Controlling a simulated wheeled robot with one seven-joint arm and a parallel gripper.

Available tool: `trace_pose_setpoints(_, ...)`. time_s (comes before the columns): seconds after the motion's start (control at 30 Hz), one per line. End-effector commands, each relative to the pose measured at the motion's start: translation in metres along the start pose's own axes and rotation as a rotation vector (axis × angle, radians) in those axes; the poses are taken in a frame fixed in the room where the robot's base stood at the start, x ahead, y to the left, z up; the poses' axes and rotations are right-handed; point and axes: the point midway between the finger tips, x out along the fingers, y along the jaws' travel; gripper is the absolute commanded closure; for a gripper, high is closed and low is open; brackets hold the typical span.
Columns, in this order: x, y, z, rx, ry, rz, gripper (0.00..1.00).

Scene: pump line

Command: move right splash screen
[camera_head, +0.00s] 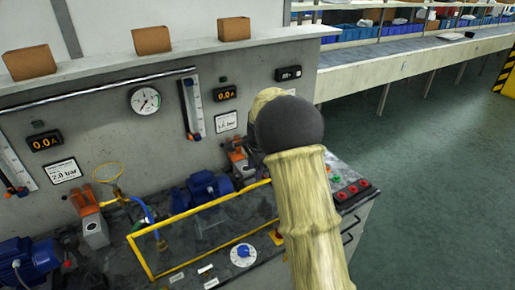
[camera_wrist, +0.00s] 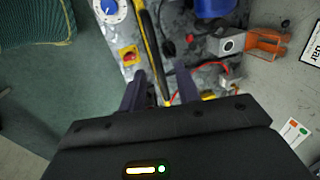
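A clear splash screen (camera_head: 205,222) with a thin yellow frame stands on the bench in front of the pumps in the head view. My arm covers its right end. In the wrist view a yellow and black frame bar (camera_wrist: 151,45) runs from the top edge down toward my gripper (camera_wrist: 162,88). The two dark fingers are apart, one on each side of the bar's line, with gaps visible. I cannot tell whether the bar lies between the fingertips or beyond them. In the head view my gripper is hidden behind my arm.
A blue dial (camera_head: 243,254) is in front; red buttons (camera_head: 352,189) are at right. Brown boxes (camera_head: 152,40) line the ledge above. Open green floor (camera_head: 430,190) lies right.

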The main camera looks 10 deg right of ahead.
Motion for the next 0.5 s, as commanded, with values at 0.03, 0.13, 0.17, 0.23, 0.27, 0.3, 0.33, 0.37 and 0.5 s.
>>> trace_pose_setpoints(0.03, -0.006, 0.000, 0.000, -0.001, 0.001, -0.003, 0.67)
trace_pose_setpoints(0.13, -0.022, 0.000, 0.000, 0.000, 0.002, -0.005, 0.67)
trace_pose_setpoints(0.17, -0.028, -0.001, 0.000, 0.001, 0.002, -0.006, 0.67)
trace_pose_setpoints(0.23, -0.042, -0.001, 0.000, 0.001, 0.002, -0.006, 0.67)
trace_pose_setpoints(0.27, -0.048, 0.000, 0.000, 0.001, 0.001, -0.005, 0.67)
trace_pose_setpoints(0.3, -0.056, -0.001, 0.000, 0.000, 0.002, -0.007, 0.67)
trace_pose_setpoints(0.33, -0.062, -0.001, 0.000, 0.000, 0.002, -0.006, 0.67)
trace_pose_setpoints(0.37, -0.068, -0.001, 0.000, 0.000, 0.002, -0.006, 0.67)
trace_pose_setpoints(0.5, -0.096, -0.001, 0.000, 0.000, 0.001, -0.006, 0.67)
